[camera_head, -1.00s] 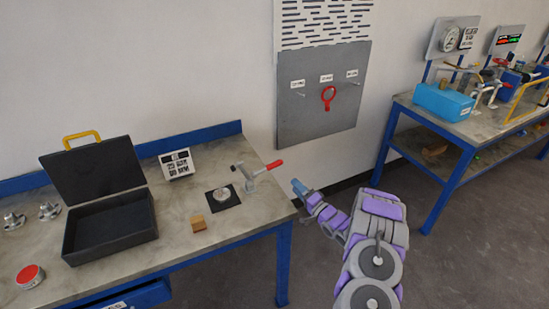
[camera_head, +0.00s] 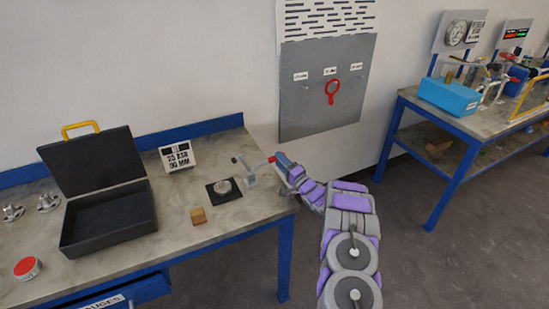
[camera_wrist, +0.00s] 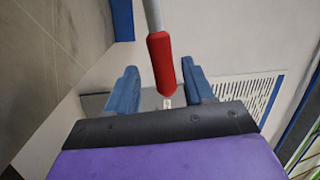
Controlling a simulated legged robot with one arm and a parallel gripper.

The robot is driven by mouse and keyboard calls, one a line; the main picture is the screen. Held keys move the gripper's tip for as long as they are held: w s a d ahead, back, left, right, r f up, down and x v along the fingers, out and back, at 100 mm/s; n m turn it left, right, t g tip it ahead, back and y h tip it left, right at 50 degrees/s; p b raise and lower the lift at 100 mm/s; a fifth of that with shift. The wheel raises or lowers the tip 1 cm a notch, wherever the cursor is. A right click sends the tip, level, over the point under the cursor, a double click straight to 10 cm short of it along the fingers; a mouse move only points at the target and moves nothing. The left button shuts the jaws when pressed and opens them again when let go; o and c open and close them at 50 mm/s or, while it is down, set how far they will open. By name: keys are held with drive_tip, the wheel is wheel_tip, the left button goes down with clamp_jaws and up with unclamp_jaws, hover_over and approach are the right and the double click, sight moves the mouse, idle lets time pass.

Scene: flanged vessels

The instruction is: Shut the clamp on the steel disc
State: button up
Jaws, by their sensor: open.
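The grey toggle clamp (camera_head: 249,175) stands at the right end of the near workbench. Its red-tipped handle (camera_head: 271,160) sticks out to the right toward my gripper (camera_head: 283,162). In the wrist view the red grip (camera_wrist: 162,62) comes down between the two blue fingers of my gripper (camera_wrist: 166,88), which are apart with a gap on each side of it. The steel disc (camera_head: 223,186) lies on a black square pad (camera_head: 232,192) left of the clamp. Whether a finger touches the handle cannot be told.
An open black case (camera_head: 150,222) with a yellow handle, a small sign (camera_head: 177,157), a wooden block (camera_head: 199,216) and a red-topped tin (camera_head: 27,268) are on the bench. A grey wall panel (camera_head: 322,115) with a red ring tool is behind. A second bench (camera_head: 455,125) stands right.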

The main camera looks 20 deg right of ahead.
drive_tip(key=x, duration=0.2)
drive_tip(key=a+x, duration=0.1)
drive_tip(key=x, duration=0.1)
drive_tip(key=shift+s+b, duration=0.15)
drive_tip(key=shift+b, duration=0.2)
drive_tip(key=shift+w+r, duration=0.15)
drive_tip(key=shift+w, duration=0.25)
drive_tip(key=shift+d, duration=0.3)
drive_tip(key=shift+a, duration=0.25)
drive_tip(key=c, duration=0.5)
clamp_jaws()
